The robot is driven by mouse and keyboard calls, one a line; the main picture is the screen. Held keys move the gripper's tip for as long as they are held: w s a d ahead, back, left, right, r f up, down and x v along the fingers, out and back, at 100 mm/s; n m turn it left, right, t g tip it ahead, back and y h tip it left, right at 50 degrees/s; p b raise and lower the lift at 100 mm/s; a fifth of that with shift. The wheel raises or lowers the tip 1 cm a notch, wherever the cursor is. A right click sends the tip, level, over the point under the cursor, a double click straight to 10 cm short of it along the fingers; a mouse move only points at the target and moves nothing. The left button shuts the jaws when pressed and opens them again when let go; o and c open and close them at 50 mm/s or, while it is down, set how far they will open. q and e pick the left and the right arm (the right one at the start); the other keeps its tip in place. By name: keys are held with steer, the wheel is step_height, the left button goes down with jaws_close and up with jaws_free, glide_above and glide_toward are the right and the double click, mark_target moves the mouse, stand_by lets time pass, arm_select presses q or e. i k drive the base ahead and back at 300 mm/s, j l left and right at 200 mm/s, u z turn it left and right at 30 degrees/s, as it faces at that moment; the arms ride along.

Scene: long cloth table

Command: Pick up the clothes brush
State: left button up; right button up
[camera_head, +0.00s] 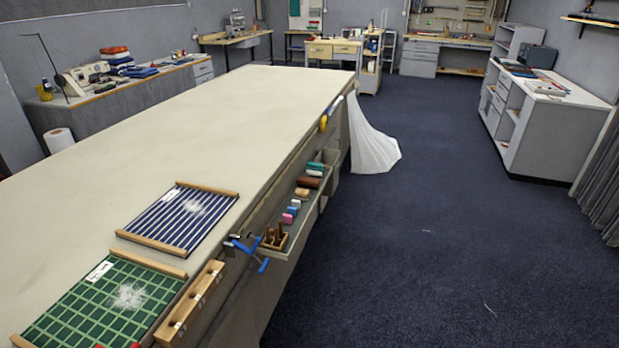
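I cannot clearly make out a clothes brush. A side tray (318,204) hangs along the right edge of the long table (190,120) and holds several small items. Among them are a reddish-brown piece (308,182) and a tan piece (302,192), too small to identify. Neither of my grippers is in view.
A striped blue cloth panel (180,218) and a green checked panel (105,305), both with white lint, lie near the table's front. A slotted wooden rack (190,303) and blue clamps (245,250) sit at the right edge. The carpet (430,220) to the right is mostly clear.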

mark_target(303, 182)
steer(key=i+l, duration=0.15)
steer(key=i, duration=0.35)
steer(key=i+l, duration=0.2)
steer(key=i, duration=0.25)
steer(key=i+l, duration=0.15)
steer(key=i, duration=0.35)
steer(key=i+l+u, duration=0.1)
steer(key=i, duration=0.4)
steer(key=i+l, duration=0.3)
steer(key=i, duration=0.2)
steer(key=i+l, duration=0.2)
steer(key=i, duration=0.25)
steer(key=i+l, duration=0.2)
steer(key=i, duration=0.3)
steer(key=u, duration=0.05)
